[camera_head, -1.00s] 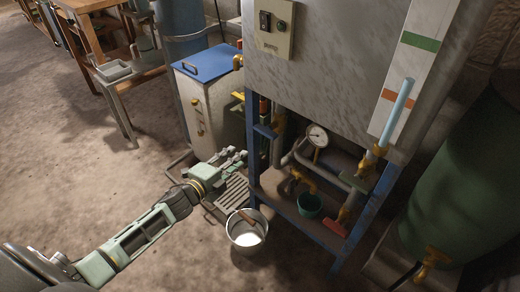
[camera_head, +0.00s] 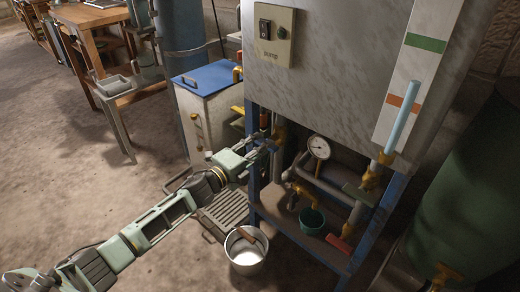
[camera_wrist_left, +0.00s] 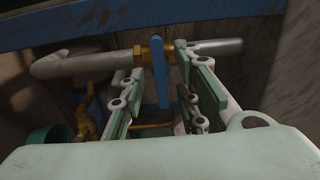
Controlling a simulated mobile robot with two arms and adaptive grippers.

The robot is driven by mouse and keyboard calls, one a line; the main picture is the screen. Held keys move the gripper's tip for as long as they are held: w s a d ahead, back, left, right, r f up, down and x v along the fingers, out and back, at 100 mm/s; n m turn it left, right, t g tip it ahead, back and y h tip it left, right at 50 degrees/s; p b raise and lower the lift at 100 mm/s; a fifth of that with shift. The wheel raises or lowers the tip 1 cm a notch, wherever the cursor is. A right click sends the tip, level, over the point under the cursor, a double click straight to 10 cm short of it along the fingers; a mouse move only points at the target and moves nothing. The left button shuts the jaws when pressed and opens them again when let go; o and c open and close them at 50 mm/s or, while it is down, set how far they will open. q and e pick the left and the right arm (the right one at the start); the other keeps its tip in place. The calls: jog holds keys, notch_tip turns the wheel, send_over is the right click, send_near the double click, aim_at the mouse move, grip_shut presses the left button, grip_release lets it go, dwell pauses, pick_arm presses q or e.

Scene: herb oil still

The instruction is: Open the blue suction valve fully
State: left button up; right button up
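The blue suction valve shows in the left wrist view as a blue lever (camera_wrist_left: 161,75) hanging down from a brass valve body (camera_wrist_left: 151,54) on a grey pipe (camera_wrist_left: 90,64). My left gripper (camera_wrist_left: 166,88) is open, one finger on each side of the lever, with gaps visible between fingers and lever. In the head view my left gripper (camera_head: 264,146) reaches in at the left front post of the blue frame, under the big grey cabinet. There it mostly hides the valve. My right gripper is in neither view.
The blue frame (camera_head: 369,222) surrounds the pipes. A pressure gauge (camera_head: 319,147), a green bucket (camera_head: 312,220) and a red handle (camera_head: 338,243) are to the right. A metal bucket (camera_head: 246,252) stands on the floor below my arm. A blue-topped box (camera_head: 211,77) is behind.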

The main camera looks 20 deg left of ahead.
pick_arm(q)
jog(key=shift+w, duration=0.1)
grip_shut()
dwell(0.4)
